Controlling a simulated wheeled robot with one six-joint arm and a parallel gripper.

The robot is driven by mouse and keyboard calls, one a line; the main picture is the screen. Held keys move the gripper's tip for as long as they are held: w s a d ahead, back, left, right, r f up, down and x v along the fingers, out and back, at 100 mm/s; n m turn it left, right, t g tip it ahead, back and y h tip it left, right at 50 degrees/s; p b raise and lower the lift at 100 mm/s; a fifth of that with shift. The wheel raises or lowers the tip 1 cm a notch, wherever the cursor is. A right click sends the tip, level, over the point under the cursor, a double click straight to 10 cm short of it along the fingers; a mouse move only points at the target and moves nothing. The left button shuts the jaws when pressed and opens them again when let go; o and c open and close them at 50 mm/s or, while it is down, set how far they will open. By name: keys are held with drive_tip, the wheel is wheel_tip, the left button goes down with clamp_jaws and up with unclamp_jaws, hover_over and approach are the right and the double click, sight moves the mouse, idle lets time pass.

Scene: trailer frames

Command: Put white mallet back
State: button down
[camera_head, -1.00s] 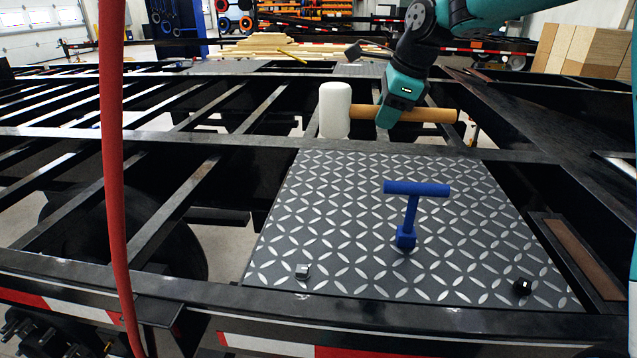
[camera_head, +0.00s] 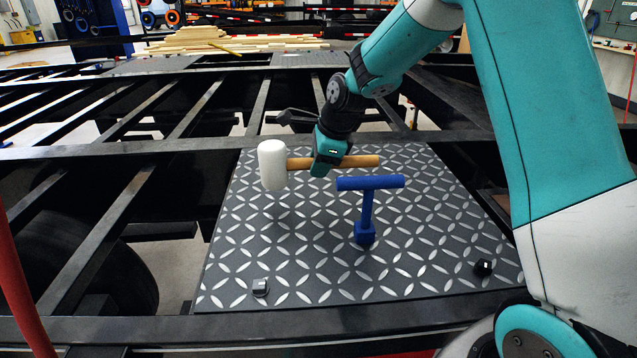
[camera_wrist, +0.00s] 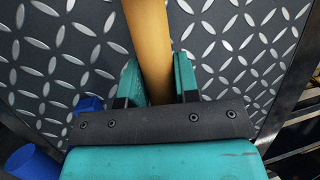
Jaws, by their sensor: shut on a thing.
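The white mallet has a white head (camera_head: 272,165) and a wooden handle (camera_head: 352,162). My gripper (camera_head: 325,165) is shut on the handle and holds the mallet level above the diamond plate. In the wrist view the handle (camera_wrist: 148,40) runs between the two teal fingers (camera_wrist: 158,85), and the mallet's head is out of view. A blue T-shaped stand (camera_head: 368,205) stands upright on the plate, in front and to the right of the gripper. Part of it shows at the lower left of the wrist view (camera_wrist: 32,163).
The diamond plate (camera_head: 310,262) lies on a black trailer frame with open gaps (camera_head: 140,190) to the left. A red hose (camera_head: 18,285) hangs at the left. Lumber (camera_head: 215,42) is stacked behind.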

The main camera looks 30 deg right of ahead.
drive_tip(key=shift+f, duration=2.45)
drive_tip(key=c, duration=0.8)
unclamp_jaws()
drive_tip(key=shift+f, duration=0.15)
drive_tip(key=shift+c, duration=0.2)
